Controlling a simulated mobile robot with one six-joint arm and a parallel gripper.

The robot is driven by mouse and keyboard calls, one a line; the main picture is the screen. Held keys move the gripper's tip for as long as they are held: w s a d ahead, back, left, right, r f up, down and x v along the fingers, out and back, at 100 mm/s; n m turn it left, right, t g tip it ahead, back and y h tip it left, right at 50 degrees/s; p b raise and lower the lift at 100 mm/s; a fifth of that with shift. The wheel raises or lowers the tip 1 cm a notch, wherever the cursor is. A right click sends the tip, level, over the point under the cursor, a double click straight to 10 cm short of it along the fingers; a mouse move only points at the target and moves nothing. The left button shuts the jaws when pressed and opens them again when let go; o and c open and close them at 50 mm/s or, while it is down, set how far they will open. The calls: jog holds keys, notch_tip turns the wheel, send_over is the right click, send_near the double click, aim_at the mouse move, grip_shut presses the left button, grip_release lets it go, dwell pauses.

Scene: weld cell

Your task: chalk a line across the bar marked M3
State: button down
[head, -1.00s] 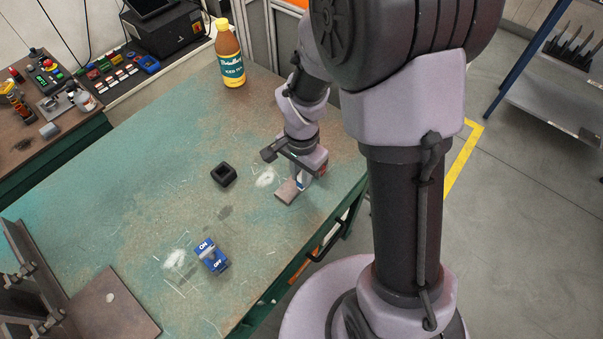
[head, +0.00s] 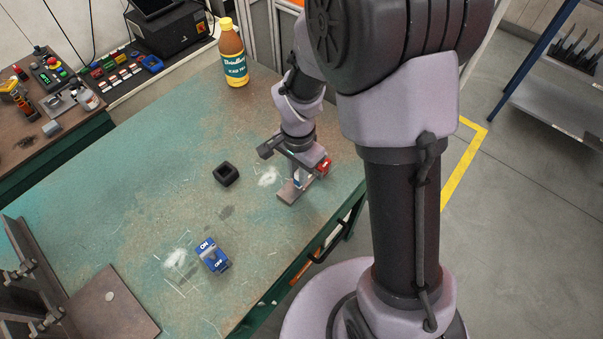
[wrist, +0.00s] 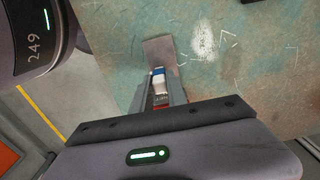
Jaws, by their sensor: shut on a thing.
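My gripper (head: 297,183) points down over the right part of the bench. It is shut on a small white and blue piece (wrist: 158,76), perhaps the chalk, which shows between the fingers in the wrist view. A flat grey-brown bar (wrist: 159,49) lies under its tip and sticks out past it; the bar also shows in the head view (head: 287,195). I cannot tell whether piece and bar touch. A red part (head: 323,167) with white marking shows beside the gripper. The fingers hide the bar's near end, and I cannot read M3 on it.
A blue ON/OFF block (head: 211,255), a black square block (head: 226,173) and a bottle (head: 234,58) stand on the green bench (head: 130,185). Steel brackets and a plate (head: 108,305) are at lower left. White chalky patches mark the bench. The middle is mostly clear.

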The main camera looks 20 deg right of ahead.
jog(key=shift+w+a, duration=0.45)
jog(key=shift+w, duration=0.2)
jog(key=shift+w+a, duration=0.45)
jog(key=shift+w, duration=0.2)
notch_tip(320, 180, up, 7)
jog(key=p, duration=0.5)
jog(key=shift+f, duration=0.1)
notch_tip(320, 180, down, 6)
jog(key=b, duration=0.5)
jog(key=shift+f+b, duration=0.4)
jog(key=shift+b, duration=0.2)
dwell(0.7)
jog(key=shift+s+d, duration=0.1)
jog(key=shift+s, duration=0.05)
